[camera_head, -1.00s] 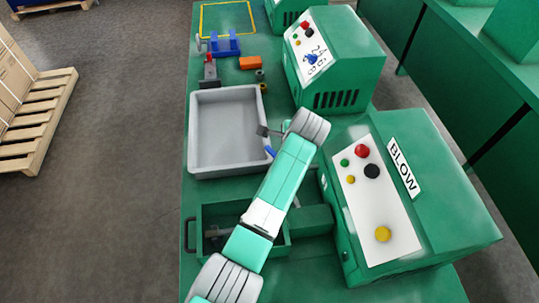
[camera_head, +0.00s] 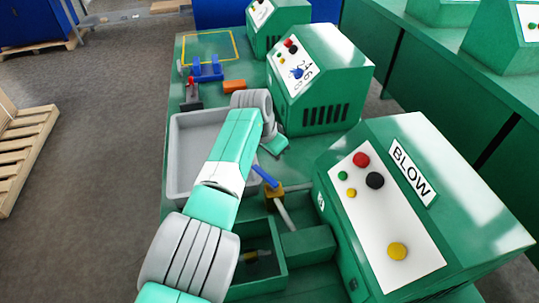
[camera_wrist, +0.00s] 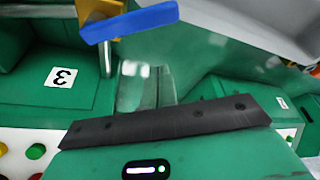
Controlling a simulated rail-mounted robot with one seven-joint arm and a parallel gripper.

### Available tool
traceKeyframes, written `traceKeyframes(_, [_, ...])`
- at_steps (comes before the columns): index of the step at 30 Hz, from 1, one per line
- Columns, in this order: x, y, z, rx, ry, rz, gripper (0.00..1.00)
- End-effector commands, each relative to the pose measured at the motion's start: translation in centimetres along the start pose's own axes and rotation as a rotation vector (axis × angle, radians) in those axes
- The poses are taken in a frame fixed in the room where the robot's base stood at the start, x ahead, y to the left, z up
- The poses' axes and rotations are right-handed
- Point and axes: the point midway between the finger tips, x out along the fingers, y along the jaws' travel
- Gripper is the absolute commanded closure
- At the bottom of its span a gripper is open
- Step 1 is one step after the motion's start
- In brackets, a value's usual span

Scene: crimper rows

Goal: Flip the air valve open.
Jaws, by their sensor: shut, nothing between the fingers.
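The air valve has a blue lever (camera_head: 265,176) on a brass-yellow body (camera_head: 273,192), on top of a pale pipe (camera_head: 286,217) beside the BLOW machine. In the head view the lever points up and to the left. In the wrist view the blue lever (camera_wrist: 130,22) lies across the top of the pipe, tilted slightly, with the yellow body (camera_wrist: 98,8) behind it. My gripper (camera_wrist: 148,85) shows pale fingers close together, shut and empty, apart from the lever. In the head view my green hand (camera_head: 274,145) is beyond the valve; its fingertips cannot be made out.
The BLOW machine (camera_head: 381,240) stands right of the valve, with an open green box (camera_head: 283,275) in front. A grey tray (camera_head: 178,192) lies left, partly behind my arm. Another green machine (camera_head: 345,75), an orange block (camera_head: 234,86) and a blue holder (camera_head: 207,70) are farther back.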

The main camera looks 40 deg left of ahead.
Motion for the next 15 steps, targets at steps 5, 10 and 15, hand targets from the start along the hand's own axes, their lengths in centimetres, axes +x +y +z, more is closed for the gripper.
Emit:
traceKeyframes(5, [2.5,0.0,0.3,0.001,0.001,-0.003,1.00])
traceKeyframes(10, [1.5,-0.3,0.7,0.000,0.001,-0.003,1.00])
traceKeyframes(15, [1.1,-0.1,1.6,0.001,0.002,-0.002,1.00])
